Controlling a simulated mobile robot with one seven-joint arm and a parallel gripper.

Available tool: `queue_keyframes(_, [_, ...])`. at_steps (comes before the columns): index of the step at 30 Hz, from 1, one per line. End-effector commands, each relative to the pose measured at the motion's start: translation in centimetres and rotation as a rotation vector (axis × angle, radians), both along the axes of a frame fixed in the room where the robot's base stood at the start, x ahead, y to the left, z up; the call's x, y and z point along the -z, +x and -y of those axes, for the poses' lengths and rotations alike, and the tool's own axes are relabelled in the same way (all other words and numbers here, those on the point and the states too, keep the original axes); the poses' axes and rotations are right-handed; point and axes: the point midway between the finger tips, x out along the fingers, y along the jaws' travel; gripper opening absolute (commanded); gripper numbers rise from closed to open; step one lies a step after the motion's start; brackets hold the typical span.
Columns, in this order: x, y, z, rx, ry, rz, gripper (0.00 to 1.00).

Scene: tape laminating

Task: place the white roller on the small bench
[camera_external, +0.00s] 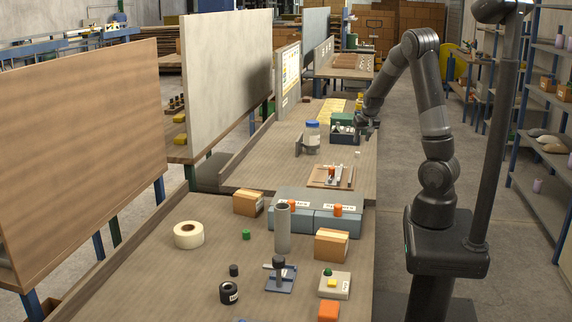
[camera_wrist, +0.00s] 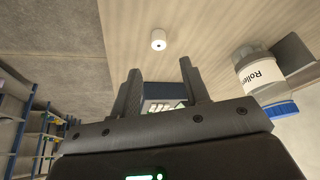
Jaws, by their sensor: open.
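The white roller (camera_wrist: 158,40) stands on a pale wooden bench top (camera_wrist: 215,22) near its edge in the wrist view. In the external view a small white object (camera_external: 357,152), apparently this roller, lies near the right edge of the middle bench (camera_external: 245,178). My gripper (camera_wrist: 160,70) is open, with its two fingers apart and nothing held between them. In the external view my gripper (camera_external: 363,131) hangs over the right side of this bench, beside a green crate. The roller is apart from the fingers. I cannot tell which surface is the small bench.
A jar with a blue lid (camera_external: 312,133) stands left of my gripper; its label reads "Roller" in the wrist view (camera_wrist: 258,72). The green crate (camera_external: 345,120) is close to my gripper. A wooden board with tools (camera_external: 331,177) lies nearer the camera.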

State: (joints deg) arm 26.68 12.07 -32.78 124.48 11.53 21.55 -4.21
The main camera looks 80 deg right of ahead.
Motion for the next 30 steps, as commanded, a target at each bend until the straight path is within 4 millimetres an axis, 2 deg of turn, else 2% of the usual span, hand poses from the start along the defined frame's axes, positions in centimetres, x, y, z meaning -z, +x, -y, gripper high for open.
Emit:
queue_keyframes(3, [-1.7,-0.2,-0.7,-0.003,-0.002,0.003,0.42])
queue_keyframes(7, [-2.9,-0.5,-1.2,-0.004,-0.002,0.001,0.42])
queue_keyframes(17, [-3.7,-0.8,-1.5,0.000,0.001,0.000,0.42])
queue_keyframes(20, [-3.9,-0.3,-2.2,-0.017,0.005,0.006,0.42])
queue_keyframes(23, [-4.8,1.1,-4.6,-0.075,0.024,0.027,0.42])
queue_keyframes(26, [-6.5,3.2,-9.1,-0.180,0.050,0.057,0.42])
queue_keyframes(30, [-9.3,5.3,-16.8,-0.367,0.079,0.092,0.42])
